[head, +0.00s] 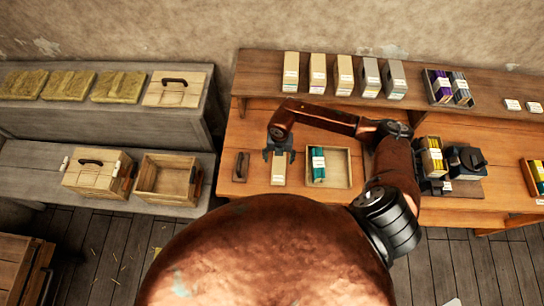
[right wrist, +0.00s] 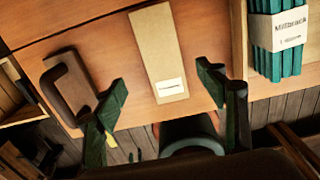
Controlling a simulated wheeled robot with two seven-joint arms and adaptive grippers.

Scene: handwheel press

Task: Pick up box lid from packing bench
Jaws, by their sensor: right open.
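My right gripper (head: 279,152) is open over the bench, and its spread fingers also show in the right wrist view (right wrist: 162,78). A tan flat-topped block (head: 278,173) with a white label lies on the bench; in the right wrist view (right wrist: 155,45) it appears between the fingers, with nothing gripped. A small brown lid-like board with a dark handle (head: 240,166) lies just left of it; in the right wrist view the board (right wrist: 85,70) is beside the left finger. My left gripper is not in view.
An open tray (head: 342,167) with teal bundles (head: 318,164) stands right of the block. A black device (head: 466,162) is farther right. Upright boxes (head: 344,75) line the back shelf. Wooden boxes with handles (head: 98,172) and a handled lid (head: 174,88) sit on the left shelves.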

